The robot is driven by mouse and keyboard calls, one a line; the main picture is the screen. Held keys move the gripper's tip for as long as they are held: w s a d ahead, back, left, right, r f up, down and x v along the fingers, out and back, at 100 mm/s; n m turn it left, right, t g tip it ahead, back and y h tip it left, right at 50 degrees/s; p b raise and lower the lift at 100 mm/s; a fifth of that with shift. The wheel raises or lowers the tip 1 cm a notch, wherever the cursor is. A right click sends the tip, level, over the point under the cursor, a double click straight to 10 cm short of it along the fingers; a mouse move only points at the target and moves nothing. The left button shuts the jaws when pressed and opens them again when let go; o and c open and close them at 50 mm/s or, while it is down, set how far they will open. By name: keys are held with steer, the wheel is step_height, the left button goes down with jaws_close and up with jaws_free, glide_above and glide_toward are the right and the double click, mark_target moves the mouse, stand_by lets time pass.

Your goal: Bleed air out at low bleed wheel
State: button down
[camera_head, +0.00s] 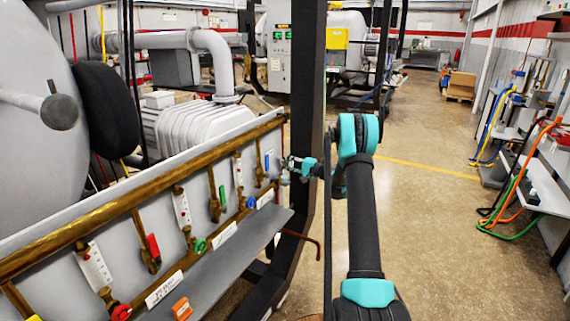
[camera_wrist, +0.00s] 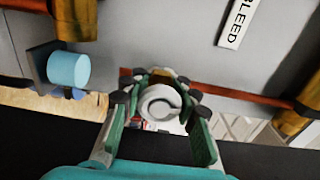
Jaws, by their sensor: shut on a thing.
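A pale grey round wheel (camera_wrist: 162,103) sits between the fingers of my gripper (camera_wrist: 160,92) in the wrist view. The fingers are closed in on it from both sides. A white label (camera_wrist: 238,22) reading "BLEED", partly cut off, is on the grey panel above and to the right. In the head view my gripper (camera_head: 288,170) is at the far right end of the valve panel (camera_head: 120,225), beside a dark post. The wheel is too small and covered to make out clearly there.
The panel carries brass pipes, a red wheel (camera_head: 121,312), a green wheel (camera_head: 200,245) and a blue wheel (camera_head: 251,202). A dark upright post (camera_head: 305,90) stands close to my arm. A light blue knob (camera_wrist: 68,70) is left of my gripper.

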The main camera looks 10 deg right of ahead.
steer(key=shift+d+m, duration=0.1)
steer(key=shift+m, duration=0.7)
steer(key=c, duration=1.1)
jaws_free()
steer(key=v, duration=1.2)
